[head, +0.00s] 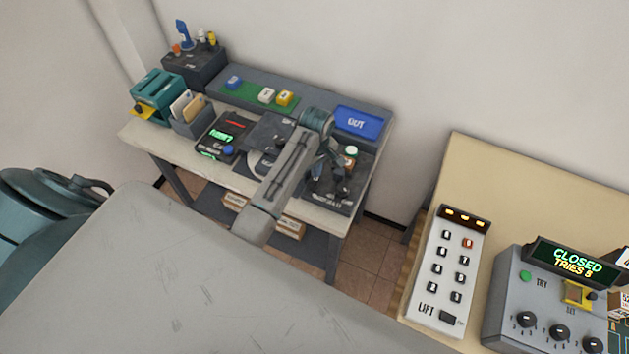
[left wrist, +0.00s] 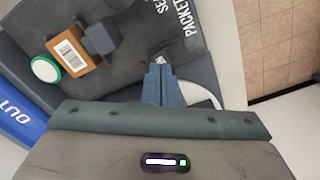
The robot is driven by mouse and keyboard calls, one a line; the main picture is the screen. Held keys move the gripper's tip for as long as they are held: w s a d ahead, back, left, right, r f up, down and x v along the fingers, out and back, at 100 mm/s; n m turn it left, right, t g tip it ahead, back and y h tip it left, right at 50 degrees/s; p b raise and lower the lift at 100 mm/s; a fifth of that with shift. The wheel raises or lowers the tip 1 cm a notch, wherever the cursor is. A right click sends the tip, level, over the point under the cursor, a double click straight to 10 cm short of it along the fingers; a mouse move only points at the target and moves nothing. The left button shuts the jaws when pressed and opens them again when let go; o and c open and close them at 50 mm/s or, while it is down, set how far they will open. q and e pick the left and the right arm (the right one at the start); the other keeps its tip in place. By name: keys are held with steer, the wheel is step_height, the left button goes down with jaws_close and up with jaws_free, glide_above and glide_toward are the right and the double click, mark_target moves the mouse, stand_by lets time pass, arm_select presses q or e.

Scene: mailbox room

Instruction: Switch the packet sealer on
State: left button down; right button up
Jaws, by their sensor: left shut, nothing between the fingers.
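The packet sealer (head: 322,186) is a dark box at the right end of the far bench, partly covered by my left arm. In the left wrist view its dark top (left wrist: 150,25) fills the upper part, with the lettering "PACKET SEALER" at the right. A white round button with a green rim (left wrist: 44,69) and an orange-brown packet with a barcode label (left wrist: 73,50) are on its left side. My left gripper (left wrist: 160,66) is shut and empty, its tips over the sealer near the lettering. A small pale mark shows at the tips; I cannot tell whether they touch. The switch is not clearly visible.
A blue OUT tray (head: 359,122) stands behind the sealer. A dark device with a green display (head: 221,137) is to its left. A LIFT panel (head: 447,270) and a grey dial box (head: 548,308) stand on the nearer right table. Floor shows between the tables.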

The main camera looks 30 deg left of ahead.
arm_select(q)
steer(key=shift+f, duration=0.35)
stand_by(0.7)
steer(key=shift+f+b, duration=0.3)
steer(key=shift+f, duration=0.4)
steer(key=shift+r, duration=0.1)
steer(key=shift+r+p, duration=0.85)
steer(key=shift+r, duration=2.65)
